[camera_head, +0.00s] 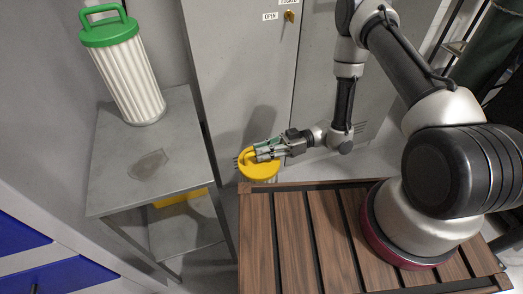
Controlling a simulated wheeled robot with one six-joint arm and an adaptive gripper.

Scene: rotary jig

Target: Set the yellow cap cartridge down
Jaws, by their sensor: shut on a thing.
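The yellow cap cartridge (259,171) is in the middle of the view, just beyond the far edge of the slatted wooden top. Its yellow cap and a little of its pale body show; the lower part is hidden behind the wooden edge. My gripper (251,157) reaches in from the right and is shut on the cap. Whether anything supports the cartridge from below cannot be seen.
A grey metal table (115,188) stands at the left with a darker patch on its bare front part. A green cap cartridge (125,72) stands at its back. A grey cabinet (240,70) with a key lock is behind. A yellow thing (181,197) shows under the tabletop.

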